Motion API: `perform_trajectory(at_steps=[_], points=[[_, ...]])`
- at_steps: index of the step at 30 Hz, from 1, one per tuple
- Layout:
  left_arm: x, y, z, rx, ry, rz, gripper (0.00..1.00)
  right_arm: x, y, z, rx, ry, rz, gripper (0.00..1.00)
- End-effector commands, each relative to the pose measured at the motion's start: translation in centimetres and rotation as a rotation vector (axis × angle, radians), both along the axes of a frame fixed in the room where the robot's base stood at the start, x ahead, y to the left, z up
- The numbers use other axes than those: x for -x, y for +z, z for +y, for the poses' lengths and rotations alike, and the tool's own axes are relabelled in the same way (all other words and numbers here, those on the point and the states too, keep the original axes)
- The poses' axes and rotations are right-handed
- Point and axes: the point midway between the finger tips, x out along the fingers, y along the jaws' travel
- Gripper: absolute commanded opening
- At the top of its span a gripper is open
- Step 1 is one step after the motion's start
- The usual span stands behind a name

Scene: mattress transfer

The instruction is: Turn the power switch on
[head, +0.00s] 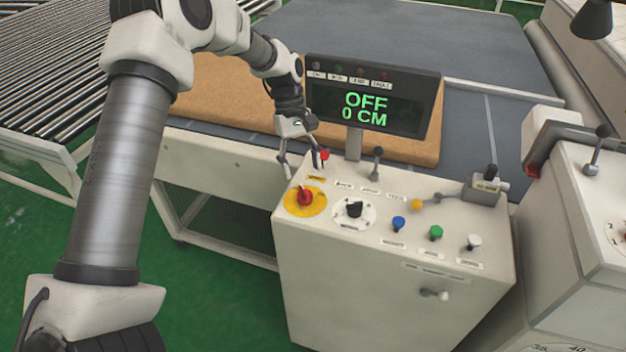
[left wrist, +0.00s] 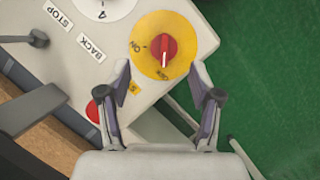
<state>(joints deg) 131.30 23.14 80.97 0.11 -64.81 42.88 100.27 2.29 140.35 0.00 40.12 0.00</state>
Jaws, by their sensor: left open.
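The power switch is a red rotary knob (head: 304,197) on a round yellow plate (head: 291,207) at the left of the control box top. In the left wrist view the knob (left wrist: 163,48) sits at upper centre, its white mark pointing down the picture; "ON" is printed to its left. My left gripper (head: 301,162) is open and empty, just behind the knob in the head view. In the left wrist view its fingertips (left wrist: 160,72) are spread on either side of the yellow plate's lower part. I cannot tell the height gap. My right gripper is not in view.
The display (head: 367,110) reads "OFF 0 CM". A black selector (head: 354,209) and blue, green and white buttons lie to the right. A brown mattress (head: 225,97) lies behind the control box (head: 390,270).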

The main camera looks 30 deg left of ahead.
Motion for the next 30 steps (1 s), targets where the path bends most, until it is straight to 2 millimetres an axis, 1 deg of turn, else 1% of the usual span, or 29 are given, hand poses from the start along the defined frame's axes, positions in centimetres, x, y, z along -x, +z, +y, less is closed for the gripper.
perform_trajectory(at_steps=[6, 9, 12, 18, 19, 20, 21, 23, 24, 30], points=[[1.0, -3.8, -1.4, 0.000, -0.001, 0.005, 0.64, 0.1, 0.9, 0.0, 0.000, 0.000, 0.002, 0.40], [1.3, -5.1, -1.9, 0.000, 0.000, 0.004, 0.64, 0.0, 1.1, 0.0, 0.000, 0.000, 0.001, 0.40], [1.4, -5.8, -2.1, 0.000, 0.001, 0.002, 0.64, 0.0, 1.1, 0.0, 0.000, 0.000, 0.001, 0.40], [1.4, -5.9, -2.1, -0.001, 0.001, 0.001, 0.64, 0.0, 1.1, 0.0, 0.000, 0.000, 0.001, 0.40], [1.4, -5.9, -2.1, -0.001, 0.001, 0.001, 0.57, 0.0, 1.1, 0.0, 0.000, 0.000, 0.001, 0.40], [1.4, -5.9, -2.1, -0.001, 0.001, 0.001, 0.47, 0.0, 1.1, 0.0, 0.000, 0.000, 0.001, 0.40], [1.4, -5.9, -2.1, -0.001, 0.001, 0.001, 0.32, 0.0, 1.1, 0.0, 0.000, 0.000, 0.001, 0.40], [1.4, -5.9, -2.1, -0.001, 0.001, 0.001, 0.11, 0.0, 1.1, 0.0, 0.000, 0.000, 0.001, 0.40], [1.4, -5.9, -2.1, -0.001, 0.001, 0.001, 0.05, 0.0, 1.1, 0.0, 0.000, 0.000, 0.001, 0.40], [1.4, -6.0, -2.1, 0.000, -0.003, 0.002, 0.04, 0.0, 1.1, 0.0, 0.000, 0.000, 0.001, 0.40]])
